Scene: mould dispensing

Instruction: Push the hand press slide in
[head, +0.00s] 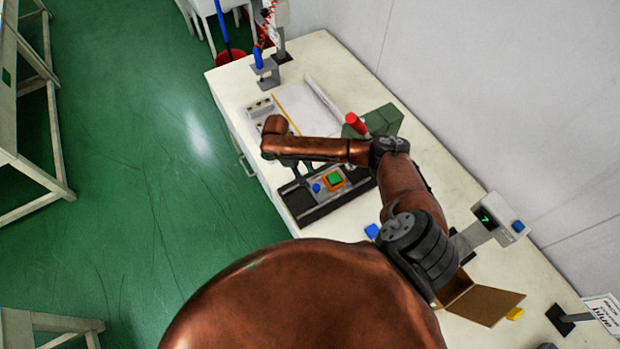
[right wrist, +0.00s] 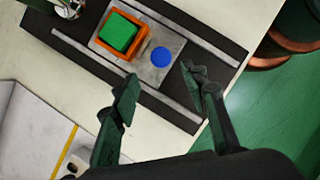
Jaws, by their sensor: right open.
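The hand press has a green body (head: 385,120) and a red handle (head: 356,123), partly behind my right arm. In front of it is a black base with rails (head: 325,203), also in the right wrist view (right wrist: 215,50). The slide plate (right wrist: 145,73) sits on the rails. It carries an orange mould (head: 341,184) with a green block (right wrist: 118,33), and a blue knob (head: 316,188). My right gripper (right wrist: 160,78) is open and empty. In the right wrist view the blue knob (right wrist: 160,57) shows beyond and between its fingertips. Contact cannot be told. My left gripper is not in view.
A white sheet (head: 305,105) and a grey block with holes (head: 261,109) lie beyond the press. A blue-handled stand (head: 264,70) is at the table's far end. A scale display (head: 492,218) and a cardboard box (head: 482,300) are nearer. A wall (head: 480,100) bounds the right side.

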